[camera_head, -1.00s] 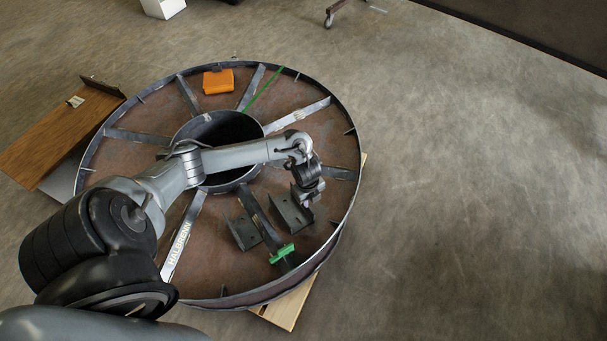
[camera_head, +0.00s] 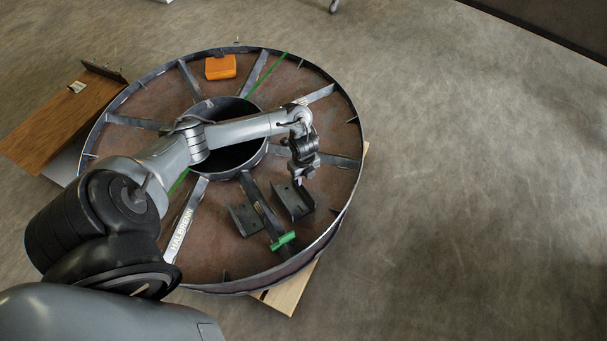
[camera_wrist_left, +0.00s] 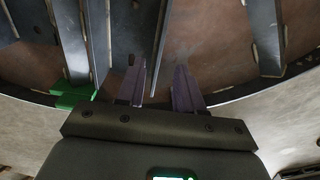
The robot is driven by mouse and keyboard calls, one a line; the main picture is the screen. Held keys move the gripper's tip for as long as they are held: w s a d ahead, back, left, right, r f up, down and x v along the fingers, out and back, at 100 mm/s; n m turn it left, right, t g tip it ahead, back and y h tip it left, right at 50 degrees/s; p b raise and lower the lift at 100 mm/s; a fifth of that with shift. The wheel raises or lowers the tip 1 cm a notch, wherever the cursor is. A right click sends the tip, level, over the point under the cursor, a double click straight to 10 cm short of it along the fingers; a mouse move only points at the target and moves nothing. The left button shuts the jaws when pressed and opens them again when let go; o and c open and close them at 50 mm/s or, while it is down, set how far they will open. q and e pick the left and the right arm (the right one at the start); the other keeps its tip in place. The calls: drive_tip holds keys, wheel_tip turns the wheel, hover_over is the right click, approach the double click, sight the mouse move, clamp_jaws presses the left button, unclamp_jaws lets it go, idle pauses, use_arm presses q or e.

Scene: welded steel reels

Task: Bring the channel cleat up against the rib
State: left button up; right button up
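The dark steel channel cleat (camera_head: 294,202) lies on the reel's brown face, to the right of a radial rib (camera_head: 262,208). A narrow gap seems to separate them in the head view. A green clamp-like piece (camera_head: 283,241) sits on the rib's outer end and shows in the left wrist view (camera_wrist_left: 70,96). My left gripper (camera_head: 304,178) is over the cleat's right side. In the left wrist view its purple fingers (camera_wrist_left: 159,82) are apart, with the cleat's upright flange (camera_wrist_left: 160,42) between them. I cannot see contact with either finger. My right gripper is not in view.
A second dark channel piece (camera_head: 245,219) lies left of the rib. The reel's raised rim (camera_head: 338,222), other ribs and central hub (camera_head: 235,160) stand around. An orange block (camera_head: 221,67) rests at the back. Floor to the right is clear.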

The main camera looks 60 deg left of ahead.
sight(304, 188)
use_arm(q)
wheel_tip(304, 188, down, 9)
drive_tip(key=b, duration=0.4)
clamp_jaws()
idle(1.5)
